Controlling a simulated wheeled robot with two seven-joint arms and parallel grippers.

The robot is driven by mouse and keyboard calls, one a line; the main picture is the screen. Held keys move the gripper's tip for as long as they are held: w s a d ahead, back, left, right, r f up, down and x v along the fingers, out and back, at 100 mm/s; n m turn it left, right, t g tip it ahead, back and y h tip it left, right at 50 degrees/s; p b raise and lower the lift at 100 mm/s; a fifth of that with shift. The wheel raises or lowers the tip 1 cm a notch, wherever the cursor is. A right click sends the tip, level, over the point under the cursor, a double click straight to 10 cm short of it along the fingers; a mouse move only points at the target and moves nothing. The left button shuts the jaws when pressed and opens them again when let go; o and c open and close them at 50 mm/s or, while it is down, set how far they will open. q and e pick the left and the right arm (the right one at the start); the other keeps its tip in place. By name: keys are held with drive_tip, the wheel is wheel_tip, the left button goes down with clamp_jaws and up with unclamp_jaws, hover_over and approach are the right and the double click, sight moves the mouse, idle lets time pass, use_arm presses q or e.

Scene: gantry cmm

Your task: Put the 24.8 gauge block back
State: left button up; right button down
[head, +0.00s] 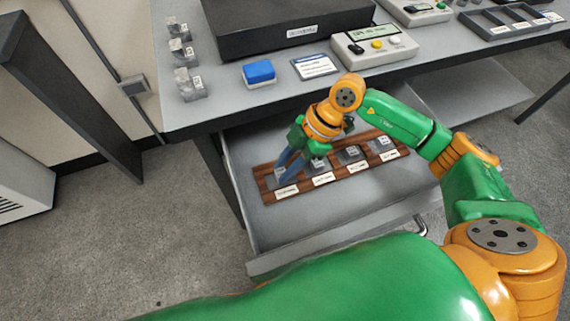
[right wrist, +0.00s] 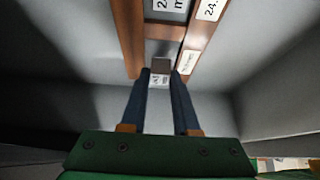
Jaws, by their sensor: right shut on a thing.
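A brown wooden rack (head: 335,178) with several grey blocks and white label cards lies in the open drawer. My right gripper (head: 284,168) points down at the rack's left end. In the right wrist view its blue fingers (right wrist: 161,80) are shut on a small grey gauge block (right wrist: 161,65) with a white label, too small to read. The block also shows in the head view (head: 279,173). It is at the rack's end position; I cannot tell if it is fully seated. A card (right wrist: 210,8) near the neighbouring block starts with "24.". My left gripper is not in view.
The drawer (head: 300,235) has bare floor in front of the rack. On the table above are a blue block (head: 258,72), a card (head: 315,67), a device with buttons (head: 374,45), a dark slab (head: 280,28) and several small metal blocks (head: 189,84) at the left edge.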

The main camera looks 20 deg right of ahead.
drive_tip(key=shift+f+b, duration=0.3)
drive_tip(key=shift+f, duration=0.3)
idle(0.4)
drive_tip(key=c, duration=0.5)
unclamp_jaws()
drive_tip(key=shift+c, duration=0.2)
drive_tip(key=shift+o, duration=0.2)
wheel_tip(320, 180, up, 7)
drive_tip(key=p, duration=0.8)
drive_tip(key=shift+r, duration=0.15)
